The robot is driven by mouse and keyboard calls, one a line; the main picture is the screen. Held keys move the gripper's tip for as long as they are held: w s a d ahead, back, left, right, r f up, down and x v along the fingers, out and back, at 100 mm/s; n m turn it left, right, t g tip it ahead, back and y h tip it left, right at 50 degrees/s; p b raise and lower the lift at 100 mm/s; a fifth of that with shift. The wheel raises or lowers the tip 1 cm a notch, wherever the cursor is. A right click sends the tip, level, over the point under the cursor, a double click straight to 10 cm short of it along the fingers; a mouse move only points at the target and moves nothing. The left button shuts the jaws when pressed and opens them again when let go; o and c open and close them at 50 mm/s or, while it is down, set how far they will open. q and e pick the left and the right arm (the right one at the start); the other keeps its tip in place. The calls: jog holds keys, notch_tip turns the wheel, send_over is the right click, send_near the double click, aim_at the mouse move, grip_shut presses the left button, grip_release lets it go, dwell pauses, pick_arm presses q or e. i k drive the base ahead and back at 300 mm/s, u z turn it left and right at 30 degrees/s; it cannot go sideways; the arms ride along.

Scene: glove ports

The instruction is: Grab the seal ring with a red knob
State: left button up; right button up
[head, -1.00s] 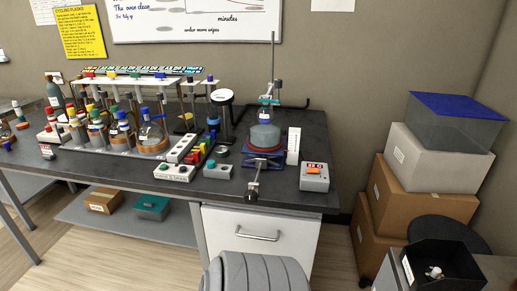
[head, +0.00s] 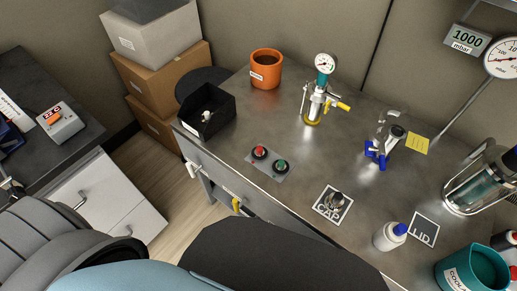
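The seal ring with a red knob (head: 260,152) lies on a small grey mat (head: 283,154) on the metal bench, in the middle of the head view. A similar ring with a green knob (head: 281,166) lies on the same mat, just to its right and nearer to me. The two are apart. Neither of my grippers shows in the head view, so I cannot see whether they are open or hold anything.
A black open box (head: 207,126) and an orange pot (head: 266,68) stand left and behind. A gauge fitting (head: 319,92), blue-handled clamp (head: 378,150), CAP card (head: 330,207), white bottle (head: 390,237) and teal coolant tub (head: 472,270) are to the right. Bare bench surrounds the mat.

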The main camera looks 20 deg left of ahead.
aim_at(260, 153)
jog(key=u, duration=1.1)
jog(key=k, duration=1.5)
jog(key=z, duration=1.1)
jog(key=i, duration=1)
